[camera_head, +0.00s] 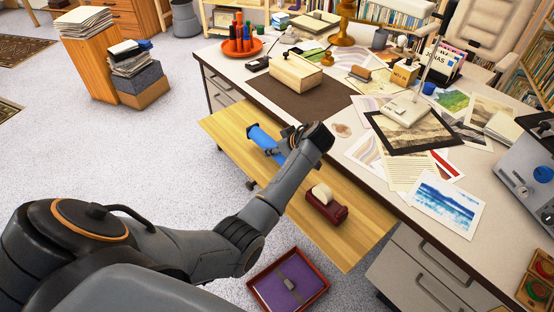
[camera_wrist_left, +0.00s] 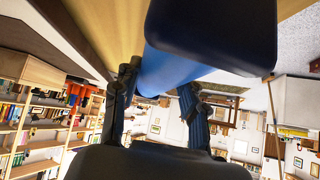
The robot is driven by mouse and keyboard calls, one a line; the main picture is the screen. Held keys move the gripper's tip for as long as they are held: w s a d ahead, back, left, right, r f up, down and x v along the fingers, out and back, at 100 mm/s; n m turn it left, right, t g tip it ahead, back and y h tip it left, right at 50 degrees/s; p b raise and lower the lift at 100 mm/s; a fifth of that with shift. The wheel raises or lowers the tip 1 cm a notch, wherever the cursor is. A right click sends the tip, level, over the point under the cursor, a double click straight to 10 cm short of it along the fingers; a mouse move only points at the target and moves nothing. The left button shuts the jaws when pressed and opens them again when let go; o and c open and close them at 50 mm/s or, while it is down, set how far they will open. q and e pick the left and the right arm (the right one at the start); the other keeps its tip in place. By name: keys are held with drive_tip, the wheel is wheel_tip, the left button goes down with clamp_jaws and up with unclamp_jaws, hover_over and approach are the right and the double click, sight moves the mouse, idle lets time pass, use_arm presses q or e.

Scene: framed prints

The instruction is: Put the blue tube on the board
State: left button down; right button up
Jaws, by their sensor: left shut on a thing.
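The blue tube (camera_head: 262,138) is over the left part of the light wooden board (camera_head: 225,122), which sticks out from the front of the desk. My left gripper (camera_head: 284,147) is shut on the tube. In the left wrist view the blue tube (camera_wrist_left: 165,70) lies between the two fingers (camera_wrist_left: 160,95), with a dark blue end toward the camera. The wooden board (camera_wrist_left: 112,25) shows right beside it. I cannot tell whether the tube touches the board. My right gripper is not in view.
A red tray with a purple inside (camera_head: 288,282) is below the board's front edge. The desk holds a box (camera_head: 295,72), prints (camera_head: 447,203) and a lamp. Bare board lies between tube and dispenser.

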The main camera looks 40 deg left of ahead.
use_arm(q)
wheel_tip(320, 180, down, 4)
drive_tip(key=b, duration=0.2)
drive_tip(key=shift+d+r+b, duration=0.15)
drive_tip(key=shift+r+b, duration=0.05)
drive_tip(key=shift+b, duration=0.2)
drive_tip(key=shift+r, duration=0.1)
drive_tip(key=c, duration=0.7)
unclamp_jaws()
drive_tip(key=shift+c, duration=0.2)
